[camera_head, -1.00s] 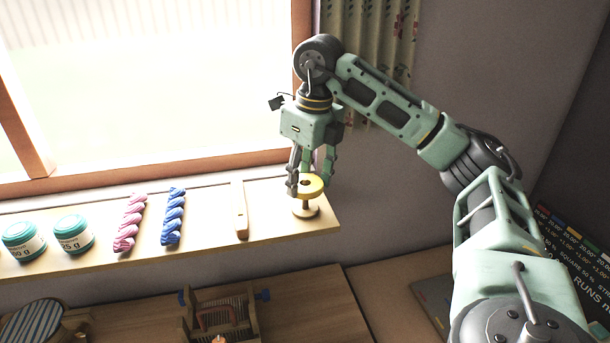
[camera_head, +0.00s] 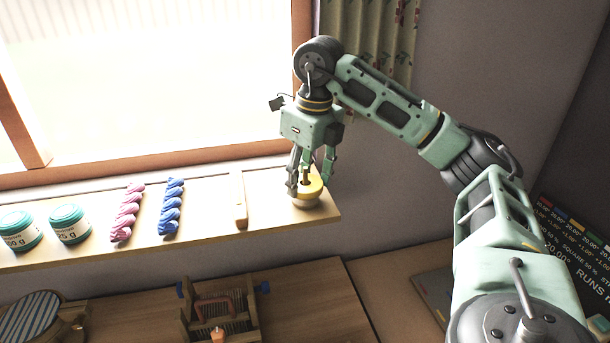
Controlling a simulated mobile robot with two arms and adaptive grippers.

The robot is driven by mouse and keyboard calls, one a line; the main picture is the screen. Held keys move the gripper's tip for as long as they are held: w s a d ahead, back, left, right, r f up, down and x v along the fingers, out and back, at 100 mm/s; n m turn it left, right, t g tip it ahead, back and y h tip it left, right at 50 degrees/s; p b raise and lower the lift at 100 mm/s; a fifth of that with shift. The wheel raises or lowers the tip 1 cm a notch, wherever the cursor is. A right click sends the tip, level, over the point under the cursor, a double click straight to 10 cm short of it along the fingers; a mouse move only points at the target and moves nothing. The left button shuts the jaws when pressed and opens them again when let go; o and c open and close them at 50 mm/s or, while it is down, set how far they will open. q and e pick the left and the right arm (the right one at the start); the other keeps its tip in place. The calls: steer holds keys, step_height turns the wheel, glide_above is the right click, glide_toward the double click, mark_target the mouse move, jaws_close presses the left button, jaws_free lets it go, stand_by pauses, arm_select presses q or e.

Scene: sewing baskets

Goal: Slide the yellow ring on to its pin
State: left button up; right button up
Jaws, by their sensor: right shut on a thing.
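The yellow ring (camera_head: 314,188) is at the right end of the wooden shelf, low down and level. It appears to be around its pin, close above or on the round wooden base (camera_head: 306,204). I cannot tell whether it touches the base. Most of the pin is hidden by the ring and the fingers. My right gripper (camera_head: 309,186) points down from above and is shut on the yellow ring, with a finger on either side. My left gripper is not in view.
On the shelf (camera_head: 275,212) are a flat wooden piece (camera_head: 240,200), a blue skein (camera_head: 173,207), a pink skein (camera_head: 127,212) and two teal-lidded jars (camera_head: 69,223). A wooden frame device (camera_head: 222,305) stands on the table below. The window is behind.

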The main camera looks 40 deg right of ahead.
steer(key=shift+f, duration=0.3)
steer(key=shift+f+b, duration=0.65)
steer(key=shift+f, duration=0.05)
steer(key=o, duration=0.9)
steer(key=shift+r, duration=0.1)
steer(key=shift+s+d+r, duration=0.1)
steer(key=shift+s+r, duration=0.15)
steer(key=shift+r, duration=1.7)
steer(key=shift+s+a+r, duration=0.1)
steer(key=shift+s+r, duration=0.1)
steer(key=shift+r, duration=1.8)
steer(key=shift+s+d+r, duration=0.1)
steer(key=shift+s+r, duration=0.15)
steer(key=shift+r, duration=1.7)
steer(key=shift+f, duration=0.1)
